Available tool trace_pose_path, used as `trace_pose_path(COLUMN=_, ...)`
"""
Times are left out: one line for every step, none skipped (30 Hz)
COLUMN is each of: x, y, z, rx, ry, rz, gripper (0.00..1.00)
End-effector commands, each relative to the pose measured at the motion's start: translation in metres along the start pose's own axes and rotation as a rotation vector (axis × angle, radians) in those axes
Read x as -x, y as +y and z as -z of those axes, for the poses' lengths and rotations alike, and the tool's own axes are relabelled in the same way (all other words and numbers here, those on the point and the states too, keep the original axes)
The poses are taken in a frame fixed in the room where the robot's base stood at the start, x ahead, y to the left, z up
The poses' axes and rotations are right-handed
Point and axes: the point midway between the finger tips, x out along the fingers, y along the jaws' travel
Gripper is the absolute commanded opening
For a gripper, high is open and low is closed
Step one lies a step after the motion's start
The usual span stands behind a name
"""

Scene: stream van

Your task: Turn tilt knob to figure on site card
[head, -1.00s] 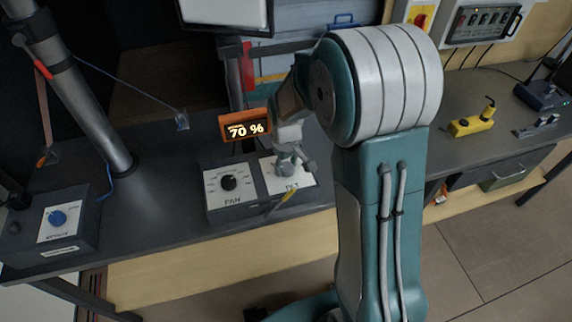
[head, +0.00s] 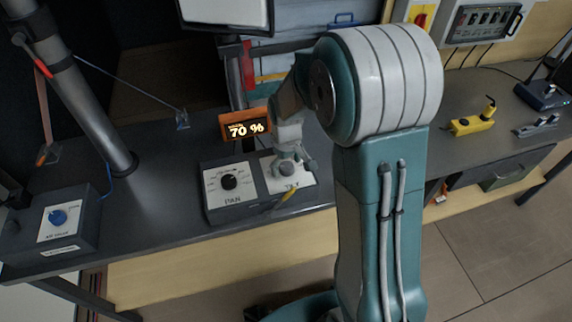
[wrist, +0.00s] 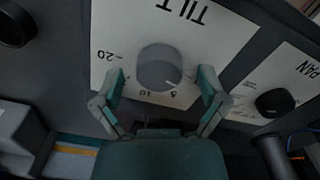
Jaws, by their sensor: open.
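The tilt knob (wrist: 160,68) is a round grey knob on a white panel marked TILT (wrist: 205,40), with scale figures around it, among them -20 and 10. Its pale pointer mark is at the lower right in the wrist view, near a figure that looks like 5. My gripper (wrist: 159,78) is open, with one finger on each side of the knob and a visible gap to it. In the head view my gripper (head: 290,158) hangs over the tilt panel and hides most of the knob. I cannot make out a site card.
The pan knob (head: 229,182) is beside the tilt panel on the left. An orange display (head: 244,127) reading 70 % stands behind. A box with a blue knob (head: 57,217) is at the left. A yellow tool (head: 472,122) lies right of my arm.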

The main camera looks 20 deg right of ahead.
Motion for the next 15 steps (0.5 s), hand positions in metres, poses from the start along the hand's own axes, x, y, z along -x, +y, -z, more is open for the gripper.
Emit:
trace_pose_path(x=0.003, y=0.0, z=0.0, rx=0.0, ry=0.002, rz=-0.001, gripper=0.92)
trace_pose_path(x=0.005, y=0.0, z=0.0, rx=0.0, ry=0.002, rz=-0.001, gripper=0.92)
trace_pose_path(x=0.009, y=0.0, z=0.001, rx=0.0, ry=0.003, rz=-0.001, gripper=0.92)
trace_pose_path(x=0.014, y=0.0, z=0.001, rx=0.0, ry=0.004, rz=-0.002, gripper=0.92)
trace_pose_path(x=0.019, y=0.0, z=0.001, rx=0.0, ry=0.005, rz=-0.002, gripper=0.92)
trace_pose_path(x=0.026, y=0.0, z=0.001, rx=0.0, ry=0.006, rz=-0.003, gripper=0.92)
trace_pose_path(x=0.033, y=0.0, z=0.001, rx=0.0, ry=0.006, rz=-0.003, gripper=0.92)
trace_pose_path(x=0.039, y=0.0, z=0.001, rx=0.0, ry=0.006, rz=-0.003, gripper=0.92)
trace_pose_path(x=0.048, y=0.0, z=0.001, rx=0.0, ry=0.005, rz=-0.003, gripper=0.92)
trace_pose_path(x=0.054, y=0.0, z=0.002, rx=0.0, ry=0.006, rz=-0.003, gripper=0.92)
trace_pose_path(x=0.061, y=0.0, z=0.002, rx=0.0, ry=0.006, rz=-0.003, gripper=0.92)
trace_pose_path(x=0.069, y=0.0, z=0.002, rx=0.0, ry=0.004, rz=-0.002, gripper=0.92)
trace_pose_path(x=0.075, y=0.0, z=0.002, rx=0.0, ry=0.005, rz=-0.003, gripper=0.92)
trace_pose_path(x=0.081, y=0.0, z=0.002, rx=0.0, ry=0.004, rz=-0.002, gripper=0.92)
trace_pose_path(x=0.088, y=0.0, z=0.002, rx=0.0, ry=0.004, rz=-0.002, gripper=0.92)
